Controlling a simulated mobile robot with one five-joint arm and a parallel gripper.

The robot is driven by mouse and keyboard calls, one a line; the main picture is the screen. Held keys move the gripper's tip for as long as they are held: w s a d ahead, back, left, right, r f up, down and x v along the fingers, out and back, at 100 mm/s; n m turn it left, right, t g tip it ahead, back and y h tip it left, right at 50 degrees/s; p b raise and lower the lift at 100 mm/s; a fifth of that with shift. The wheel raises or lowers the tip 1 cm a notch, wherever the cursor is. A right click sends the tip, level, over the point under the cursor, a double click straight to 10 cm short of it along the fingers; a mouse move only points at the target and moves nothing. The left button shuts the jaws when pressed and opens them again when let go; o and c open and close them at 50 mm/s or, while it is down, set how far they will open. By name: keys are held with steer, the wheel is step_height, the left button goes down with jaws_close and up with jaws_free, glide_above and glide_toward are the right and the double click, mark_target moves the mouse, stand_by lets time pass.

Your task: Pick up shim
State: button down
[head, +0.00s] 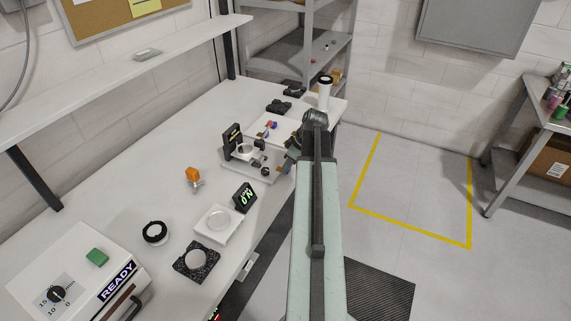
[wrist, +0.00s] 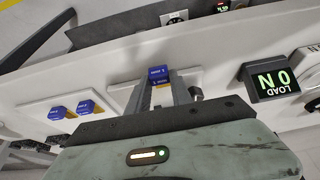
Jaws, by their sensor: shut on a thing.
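In the wrist view, my gripper (wrist: 160,88) is shut on a small blue shim (wrist: 158,73) with white lettering, held between the fingertips. Two similar blue labelled pieces (wrist: 58,113) (wrist: 87,106) rest on a white tray (wrist: 38,108) at the left. In the head view, my arm covers most of the gripper (head: 291,160), and I cannot make out the held shim there. The white tray (head: 259,134) with small blue and red pieces lies just beyond the fixture. The mirror fixture (head: 245,166), with a black upright and round ring, stands left of my gripper.
A lit load display (head: 244,197) stands on the bench (head: 140,200) near the fixture; it also shows in the wrist view (wrist: 270,80). A white cylinder (head: 324,92) stands at the bench's far end. An orange-topped part (head: 193,178) and a white plate (head: 217,223) sit left. Floor at right is clear.

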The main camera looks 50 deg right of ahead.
steer(key=shift+s+d, duration=0.15)
steer(key=shift+s, duration=0.4)
steer(key=shift+s+d, duration=0.15)
steer(key=shift+s, duration=0.4)
steer(key=c, duration=1.1)
jaws_free()
steer(key=p+v, duration=0.7)
steer(key=v, duration=0.1)
steer(key=shift+f, duration=0.1)
